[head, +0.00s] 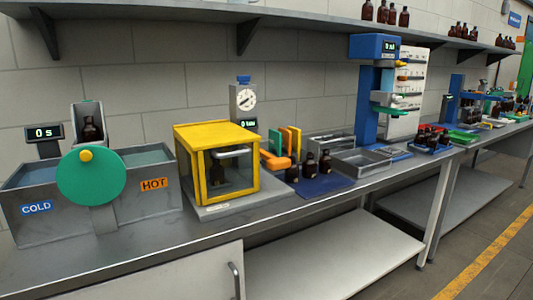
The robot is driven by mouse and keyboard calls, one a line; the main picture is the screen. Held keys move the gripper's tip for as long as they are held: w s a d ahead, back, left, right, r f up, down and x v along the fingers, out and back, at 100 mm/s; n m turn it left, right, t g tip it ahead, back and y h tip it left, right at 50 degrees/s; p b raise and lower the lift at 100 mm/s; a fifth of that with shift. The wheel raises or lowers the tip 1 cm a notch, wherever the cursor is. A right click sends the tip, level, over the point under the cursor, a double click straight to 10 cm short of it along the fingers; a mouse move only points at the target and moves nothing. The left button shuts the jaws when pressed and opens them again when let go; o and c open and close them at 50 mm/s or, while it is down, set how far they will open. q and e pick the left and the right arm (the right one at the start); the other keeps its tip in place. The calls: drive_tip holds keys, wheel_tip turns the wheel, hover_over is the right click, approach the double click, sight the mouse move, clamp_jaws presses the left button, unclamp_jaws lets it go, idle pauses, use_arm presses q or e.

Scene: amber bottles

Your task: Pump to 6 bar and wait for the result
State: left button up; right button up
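A yellow-framed box with clear panes (217,133) stands on a grey base plate on the bench, left of the middle. Its front, with a pale handle (231,153), looks closed. A dark bottle (217,173) shows dimly inside. Behind it stands a grey unit with a round white dial gauge (246,98) and a blue top. A small display (248,124) below the dial shows a zero; its unit is too small to read surely. Neither gripper is in view.
Left is a bath marked COLD and HOT with a green disc (92,176), a tilted bottle holder and a display (44,132) reading 0 s. Right are bottles on a blue mat (322,187), metal trays (365,160) and a blue press (370,95). A shelf runs above.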

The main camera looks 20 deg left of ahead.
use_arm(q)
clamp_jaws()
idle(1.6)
